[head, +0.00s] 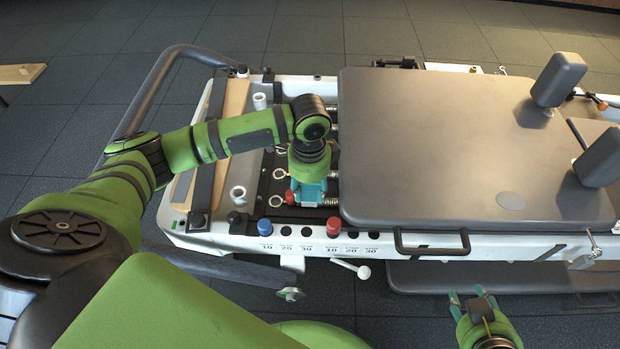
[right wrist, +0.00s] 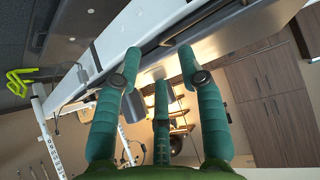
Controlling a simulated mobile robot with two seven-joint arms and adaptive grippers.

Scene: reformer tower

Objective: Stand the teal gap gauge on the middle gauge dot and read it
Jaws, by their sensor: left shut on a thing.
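My left gripper (head: 311,196) points down over the dark spring bed at the carriage's left end. It is shut, with teal at its tip. I cannot tell the teal gap gauge from the teal fingers there, and what is gripped is mostly hidden. A red knob (head: 290,197) shows just left of the fingertips. Several black dots, one of them here (head: 306,232), line the white front rail (head: 400,240); I cannot tell which is the middle gauge dot. My right gripper (head: 473,297) is open and empty in front of the rail; its spread fingers show in the right wrist view (right wrist: 158,75).
A blue knob (head: 264,227) and a red knob (head: 334,224) stand on the front rail. The grey padded carriage (head: 430,140) fills the right, with two upright pads (head: 558,78). A dark handle (head: 432,249) projects from the front.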

